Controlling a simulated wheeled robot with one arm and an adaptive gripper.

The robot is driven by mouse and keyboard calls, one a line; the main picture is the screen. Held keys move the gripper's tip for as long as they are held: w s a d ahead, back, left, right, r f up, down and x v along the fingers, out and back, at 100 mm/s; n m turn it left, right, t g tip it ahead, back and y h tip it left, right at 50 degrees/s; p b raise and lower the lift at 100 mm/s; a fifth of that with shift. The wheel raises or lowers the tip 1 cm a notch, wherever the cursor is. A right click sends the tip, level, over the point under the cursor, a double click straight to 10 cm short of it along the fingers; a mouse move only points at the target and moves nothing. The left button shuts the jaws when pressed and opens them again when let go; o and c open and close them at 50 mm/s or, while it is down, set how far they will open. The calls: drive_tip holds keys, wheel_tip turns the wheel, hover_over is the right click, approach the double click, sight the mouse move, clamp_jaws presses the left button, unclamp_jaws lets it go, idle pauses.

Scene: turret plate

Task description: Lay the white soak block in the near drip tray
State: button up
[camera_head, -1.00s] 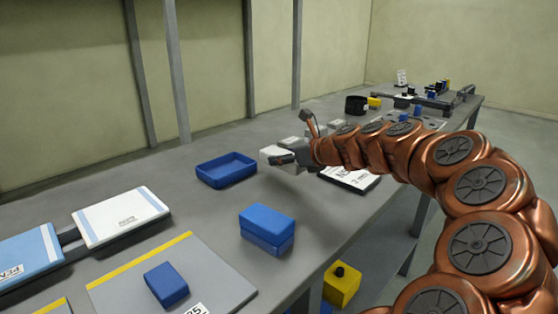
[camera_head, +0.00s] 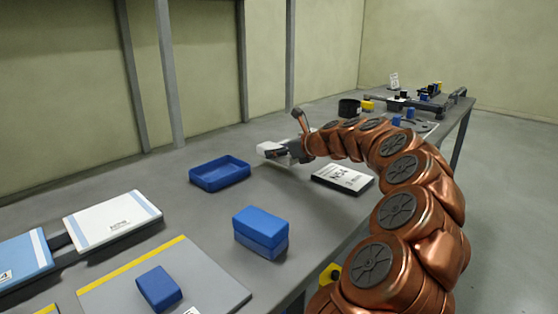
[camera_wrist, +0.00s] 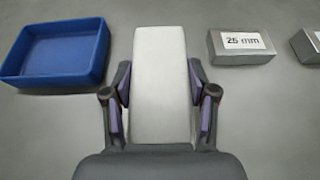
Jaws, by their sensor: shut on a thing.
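The white soak block (camera_head: 268,148) is held between the fingers of my gripper (camera_head: 285,152) in the head view. In the wrist view the pale block (camera_wrist: 163,85) stretches forward from between the two purple-padded fingers of my gripper (camera_wrist: 163,92). An empty blue tray (camera_head: 228,183) sits on the bench, left of the block and nearer the camera. In the wrist view the blue tray (camera_wrist: 50,83) lies to the left, apart from the block. The block's height above the bench is unclear.
Stacked blue blocks (camera_head: 262,240) and a small blue block (camera_head: 160,288) stand nearer the camera. A white labelled plate (camera_head: 343,178) lies right of the gripper. A metal block marked 25 mm (camera_wrist: 242,46) is right of the held block. Bare bench surrounds the tray.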

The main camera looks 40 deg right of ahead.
drive_tip(key=shift+f, duration=1.35)
drive_tip(key=shift+f, duration=0.15)
drive_tip(key=o, duration=1.3)
drive_tip(key=shift+c, duration=0.2)
